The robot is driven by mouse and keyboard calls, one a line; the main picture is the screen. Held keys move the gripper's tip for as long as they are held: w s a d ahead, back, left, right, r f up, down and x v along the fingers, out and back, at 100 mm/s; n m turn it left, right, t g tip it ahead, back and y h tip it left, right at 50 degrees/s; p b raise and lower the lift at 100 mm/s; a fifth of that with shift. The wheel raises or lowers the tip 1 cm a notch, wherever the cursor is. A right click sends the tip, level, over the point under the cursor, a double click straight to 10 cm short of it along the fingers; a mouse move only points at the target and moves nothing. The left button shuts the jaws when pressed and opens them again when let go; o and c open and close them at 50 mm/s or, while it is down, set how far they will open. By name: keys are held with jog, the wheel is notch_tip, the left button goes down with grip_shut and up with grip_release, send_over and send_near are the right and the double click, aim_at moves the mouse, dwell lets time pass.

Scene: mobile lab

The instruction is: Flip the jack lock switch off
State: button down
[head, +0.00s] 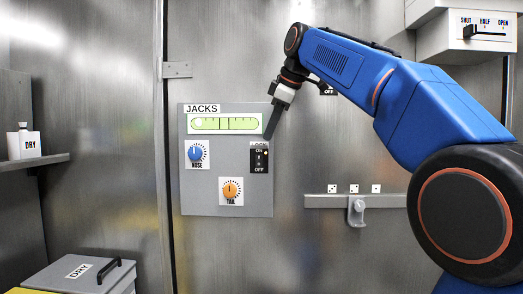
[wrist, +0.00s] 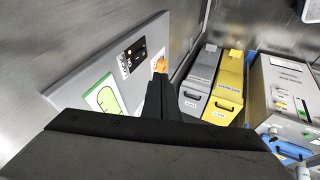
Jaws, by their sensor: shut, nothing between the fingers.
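The grey JACKS panel (head: 228,205) is mounted on the metal wall in the head view. The jack lock switch (head: 259,160) is a small black plate marked ON and OFF at the panel's right side, with a small lit orange spot near ON. It also shows in the wrist view (wrist: 133,57). My gripper (head: 269,136) is shut and empty, pointing down, with its fingertips just above the switch plate in the head view. In the wrist view my gripper's fingers (wrist: 160,80) are together, beside the switch plate. I cannot tell whether they touch the panel.
The panel also carries a green level gauge (head: 225,124), a blue NOSE knob (head: 196,154) and an orange TAIL knob (head: 231,190). A rail with a hook (head: 356,210) is at the right. A yellow bin (wrist: 229,85) shows in the wrist view.

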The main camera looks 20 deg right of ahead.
aim_at(260, 152)
jog(key=x, duration=0.4)
jog(key=w+x, duration=0.1)
jog(key=x, duration=0.2)
jog(key=d+x, duration=0.1)
jog(key=x, duration=0.3)
jog(key=shift+w+r, duration=0.1)
jog(key=shift+w, duration=0.45)
jog(key=shift+w+d, duration=0.2)
jog(key=shift+w, duration=0.3)
jog(key=shift+w+t, duration=0.15)
jog(key=shift+t, duration=0.15)
jog(key=shift+d+r, duration=0.1)
jog(key=shift+r, duration=0.6)
